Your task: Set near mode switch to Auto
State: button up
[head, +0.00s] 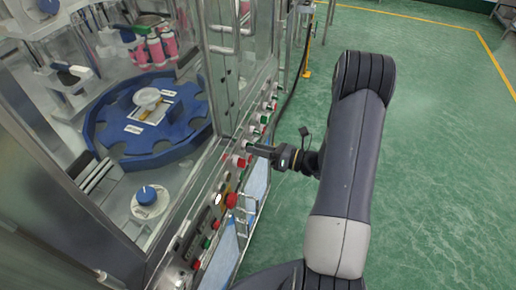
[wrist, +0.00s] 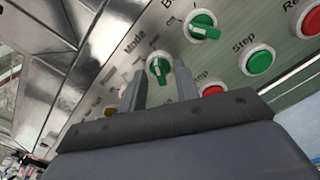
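In the wrist view, a green rotary knob (wrist: 159,68) on a pale round base sits on the panel next to the printed word "Mode". Its raised grip points roughly up and down in the picture; the position labels around it are too small to read. My gripper (wrist: 160,72) is open, with one finger on each side of this knob. The fingers look apart from its raised grip; whether they touch its base I cannot tell. In the head view, my gripper (head: 248,147) reaches left to the machine's control panel, and its tips hide the knob there.
In the head view, a large red button (head: 231,200) stands out nearer on the panel. Glass encloses a blue turntable (head: 112,133). Green floor at right is clear.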

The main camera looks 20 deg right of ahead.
jog(key=shift+d, duration=0.1)
jog(key=b+v, duration=0.1)
jog(key=v, duration=0.9)
jog(key=shift+s+d, duration=0.25)
jog(key=shift+a, duration=0.1)
jog(key=x, duration=1)
jog(key=shift+w+a+p, duration=0.25)
jog(key=shift+p, duration=0.2)
